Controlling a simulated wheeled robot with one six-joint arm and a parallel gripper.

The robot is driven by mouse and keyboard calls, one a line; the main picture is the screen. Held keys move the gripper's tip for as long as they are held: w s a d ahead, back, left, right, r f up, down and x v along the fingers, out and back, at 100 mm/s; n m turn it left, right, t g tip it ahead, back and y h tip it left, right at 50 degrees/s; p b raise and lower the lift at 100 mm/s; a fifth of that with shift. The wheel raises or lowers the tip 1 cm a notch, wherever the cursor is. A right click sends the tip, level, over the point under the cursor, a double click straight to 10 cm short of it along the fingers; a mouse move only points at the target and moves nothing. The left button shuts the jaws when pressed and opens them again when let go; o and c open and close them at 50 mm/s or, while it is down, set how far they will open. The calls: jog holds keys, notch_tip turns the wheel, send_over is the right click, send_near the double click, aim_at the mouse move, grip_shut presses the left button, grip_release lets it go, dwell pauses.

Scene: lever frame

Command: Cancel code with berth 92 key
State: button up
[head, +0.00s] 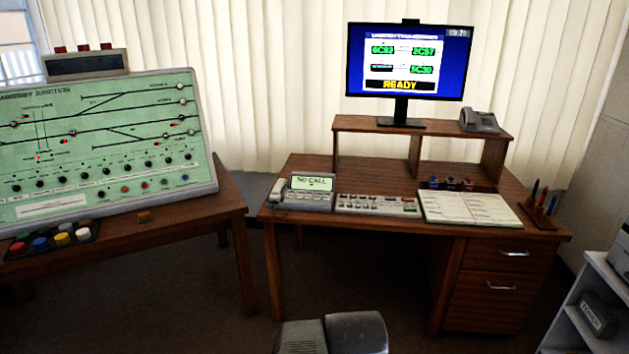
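The monitor (408,62) on the desk's raised shelf shows a blue screen with green codes in boxes, which seem to read 6C92, 2C57 and 5C30, one darker box, and READY in yellow. A flat grey key panel (376,204) with rows of small keys and a few red ones lies on the desk below it. Its key labels are too small to read, so I cannot tell which key is for berth 92. My gripper's fingers are not in view; grey parts at the bottom edge seem to be mine.
A desk phone (305,190) reading NO CALL stands left of the key panel, an open book (463,207) right of it. Another phone (479,121) sits on the shelf. A green track-diagram panel (100,145) stands on the left table. Floor before the desk is clear.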

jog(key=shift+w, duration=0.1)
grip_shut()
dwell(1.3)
